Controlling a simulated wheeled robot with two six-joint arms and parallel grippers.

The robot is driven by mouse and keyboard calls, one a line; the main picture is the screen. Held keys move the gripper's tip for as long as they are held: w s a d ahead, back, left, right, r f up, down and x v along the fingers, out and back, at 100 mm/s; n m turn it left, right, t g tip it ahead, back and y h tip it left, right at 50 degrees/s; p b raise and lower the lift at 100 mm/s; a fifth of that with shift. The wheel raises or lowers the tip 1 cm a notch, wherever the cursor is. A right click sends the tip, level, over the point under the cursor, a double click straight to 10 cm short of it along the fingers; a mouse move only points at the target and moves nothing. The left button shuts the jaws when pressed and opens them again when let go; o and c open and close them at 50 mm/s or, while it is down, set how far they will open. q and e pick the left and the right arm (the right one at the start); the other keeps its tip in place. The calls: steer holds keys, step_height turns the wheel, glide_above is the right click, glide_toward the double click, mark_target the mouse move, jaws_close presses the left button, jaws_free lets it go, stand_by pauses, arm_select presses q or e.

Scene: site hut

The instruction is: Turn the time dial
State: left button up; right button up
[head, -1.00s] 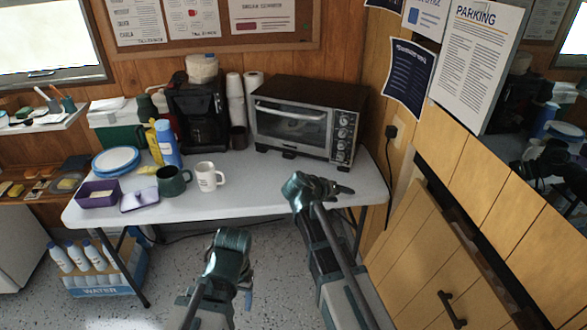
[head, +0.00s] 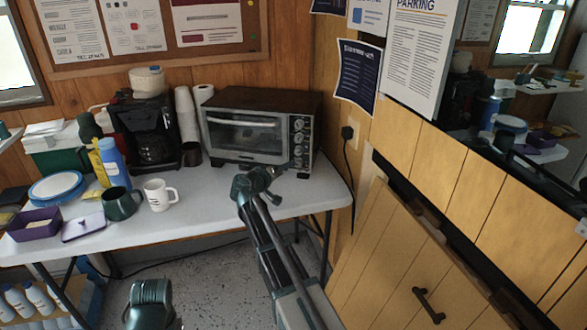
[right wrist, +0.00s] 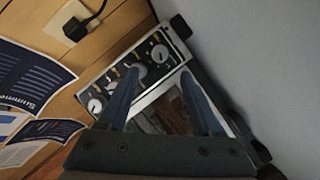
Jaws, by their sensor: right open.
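The toaster oven (head: 262,103) stands at the right end of the white table. Its control panel carries a column of several round knobs (head: 298,138), which also show in the right wrist view (right wrist: 160,53); their labels are too small to read, so I cannot tell which is the time dial. My right gripper (head: 270,182) is in front of and below the oven, apart from it. In the right wrist view its two fingers (right wrist: 162,100) are spread and empty, pointing toward the panel. My left gripper (head: 150,292) hangs low before the table; its jaws cannot be made out.
The white table (head: 210,195) holds a white mug (head: 160,195), a dark green mug (head: 121,204), a coffee maker (head: 150,130) and a purple bin (head: 34,225) left of the oven. A wall outlet (head: 347,133) with a black plug is right of it.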

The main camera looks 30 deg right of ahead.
mark_target(298, 163)
steer(key=b+x, duration=0.1)
steer(key=x, duration=0.7)
steer(key=shift+d+b, duration=0.15)
steer(key=shift+b, duration=0.2)
steer(key=shift+c, duration=0.2)
jaws_close()
